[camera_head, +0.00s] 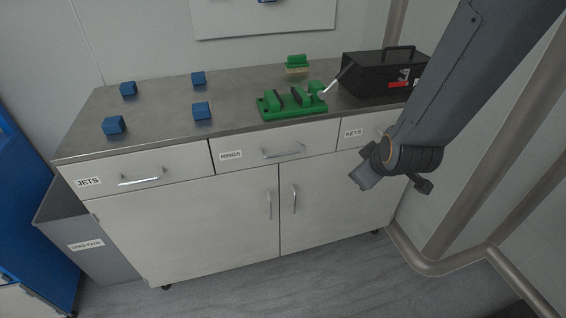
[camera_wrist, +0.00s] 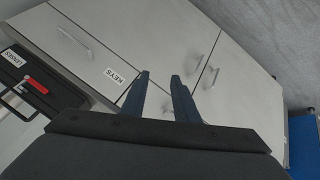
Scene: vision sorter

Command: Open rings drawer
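The rings drawer (camera_head: 252,163) is shut, flush in the middle of the cabinet's top row, with a RINGS label at its left and a horizontal bar handle (camera_head: 284,151). My arm hangs over the right end of the cabinet, in front of the keys drawer (camera_head: 351,143), to the right of the rings handle. In the wrist view my gripper (camera_wrist: 160,77) has its two dark fingers apart with nothing seen between them. The KEYS label (camera_wrist: 115,77) shows just left of the fingers. The fingers hide part of the cabinet front there.
The jets drawer (camera_head: 140,183) is shut at the left. Two cupboard doors with upright handles are below. On the counter are several blue blocks, a green vise (camera_head: 292,106) and a black toolbox (camera_head: 378,75). A grey bin (camera_head: 85,235) stands left; pipes rise at right.

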